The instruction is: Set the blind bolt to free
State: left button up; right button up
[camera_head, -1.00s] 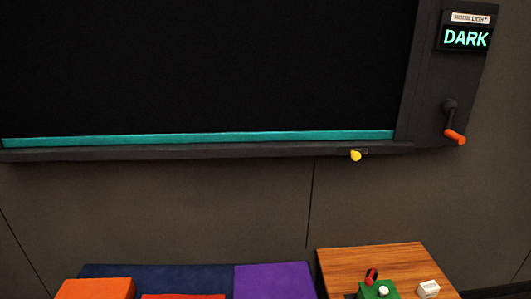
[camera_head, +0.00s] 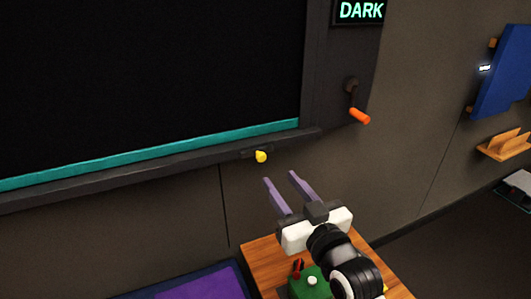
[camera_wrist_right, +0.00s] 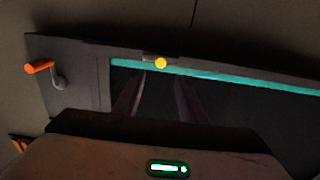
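The yellow knob of the blind bolt (camera_head: 261,156) sits on the dark lower rail of the window frame, just below the teal strip (camera_head: 150,158). The knob also shows in the right wrist view (camera_wrist_right: 161,63). My right gripper (camera_head: 281,178) is open and empty, its two purple fingers apart, below and slightly right of the knob in the head view and not touching it. In the right wrist view the fingers (camera_wrist_right: 158,85) point toward the rail with a gap between them. My left gripper is not in view.
An orange-handled crank (camera_head: 358,115) hangs on the frame's right post, under a display reading DARK (camera_head: 361,11). A wooden table (camera_head: 262,254) with a green block (camera_head: 308,287) stands below. A blue panel (camera_head: 503,75) and wooden shelf (camera_head: 505,145) are on the right wall.

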aim_at(262, 158)
jog(key=x, duration=0.9)
jog(key=shift+w+a, duration=0.1)
jog(key=shift+a, duration=0.05)
jog(key=shift+f, duration=0.1)
grip_shut()
